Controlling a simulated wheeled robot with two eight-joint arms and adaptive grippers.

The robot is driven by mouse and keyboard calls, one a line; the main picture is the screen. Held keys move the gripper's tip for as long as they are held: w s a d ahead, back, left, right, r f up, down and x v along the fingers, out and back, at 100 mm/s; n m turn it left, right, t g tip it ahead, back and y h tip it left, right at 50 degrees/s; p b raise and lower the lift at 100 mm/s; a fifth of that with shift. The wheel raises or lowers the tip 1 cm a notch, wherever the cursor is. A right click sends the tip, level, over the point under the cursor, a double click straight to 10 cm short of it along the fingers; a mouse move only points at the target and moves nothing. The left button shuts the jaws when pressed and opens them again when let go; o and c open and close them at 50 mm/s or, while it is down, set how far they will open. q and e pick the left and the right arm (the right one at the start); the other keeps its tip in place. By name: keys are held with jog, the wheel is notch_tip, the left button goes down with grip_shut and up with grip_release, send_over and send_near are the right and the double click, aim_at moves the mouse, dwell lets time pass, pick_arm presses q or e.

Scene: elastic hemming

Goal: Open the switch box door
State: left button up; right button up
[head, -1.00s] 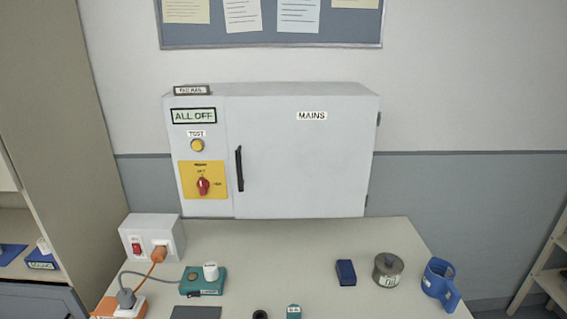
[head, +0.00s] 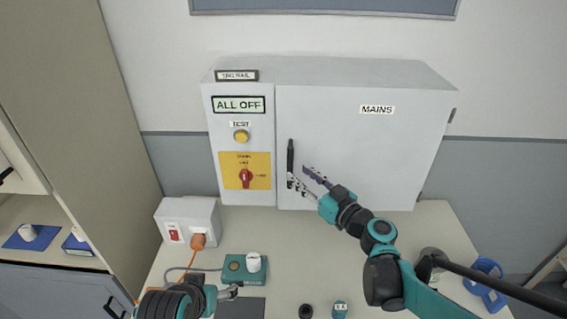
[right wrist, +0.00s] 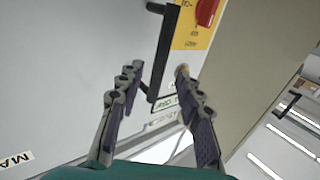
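The grey switch box (head: 338,72) stands against the wall at the back of the bench. Its door (head: 400,150), labelled MAINS, is shut. A black vertical handle (head: 290,162) is on the door's left side. My right gripper (head: 297,177) is open at the handle's lower part. In the right wrist view the handle (right wrist: 165,50) shows between the two spread fingers (right wrist: 155,80); I cannot tell if either finger touches it. My left gripper (head: 230,291) is low at the front left, away from the box; its finger opening is unclear.
The box's left panel has a yellow button (head: 241,136) and a red rotary switch (head: 246,177). Above the door is free room.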

aim_at(292, 168)
jog(key=x, duration=0.5)
jog(key=shift+w+a, duration=0.15)
grip_shut()
